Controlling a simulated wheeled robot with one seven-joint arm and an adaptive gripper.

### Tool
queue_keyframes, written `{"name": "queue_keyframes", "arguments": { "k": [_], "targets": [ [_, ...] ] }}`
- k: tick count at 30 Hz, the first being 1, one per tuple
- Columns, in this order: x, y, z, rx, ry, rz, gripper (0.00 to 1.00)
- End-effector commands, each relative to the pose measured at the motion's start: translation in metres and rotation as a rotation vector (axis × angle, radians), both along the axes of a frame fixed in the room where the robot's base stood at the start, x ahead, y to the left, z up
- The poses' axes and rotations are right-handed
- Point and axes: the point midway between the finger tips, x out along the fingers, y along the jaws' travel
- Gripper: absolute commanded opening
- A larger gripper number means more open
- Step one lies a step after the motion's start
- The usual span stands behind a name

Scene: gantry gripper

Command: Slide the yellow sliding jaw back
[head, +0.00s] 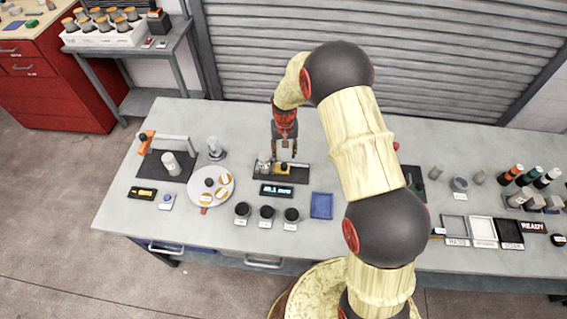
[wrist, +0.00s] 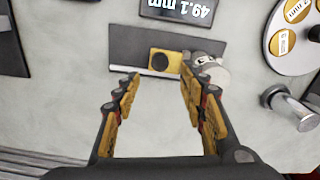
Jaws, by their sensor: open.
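The yellow sliding jaw (head: 284,169) sits on a dark base plate (head: 301,176) near the middle of the bench. In the wrist view the jaw (wrist: 175,57) is a yellow block with a round black knob. A pale metal cylinder (head: 264,160) stands beside it; in the wrist view this part (wrist: 222,76) is partly hidden by a finger. My gripper (head: 284,150) points down over the jaw. In the wrist view my gripper (wrist: 161,72) is open, its fingers on either side of the jaw in the picture, with nothing held. I cannot tell whether a finger touches the jaw.
A display (head: 277,190) in front of the plate reads 49.1 mm in the wrist view. A round white tray (head: 211,187) with tagged discs lies left. Several black cups (head: 267,213) and a blue tray (head: 321,206) lie in front. The bench behind the gripper is clear.

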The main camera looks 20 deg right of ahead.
Motion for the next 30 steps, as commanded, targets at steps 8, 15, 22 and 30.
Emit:
{"name": "queue_keyframes", "arguments": {
  "k": [8, 15, 22, 30],
  "targets": [
    [-0.001, 0.0, -0.042, 0.0, 0.002, 0.001, 0.42],
    [0.0, 0.0, -0.067, 0.0, 0.0, 0.001, 0.42],
    [0.0, 0.0, -0.071, 0.0, 0.0, 0.001, 0.42],
    [0.0, 0.0, -0.071, 0.0, 0.0, 0.001, 0.33]
  ]
}}
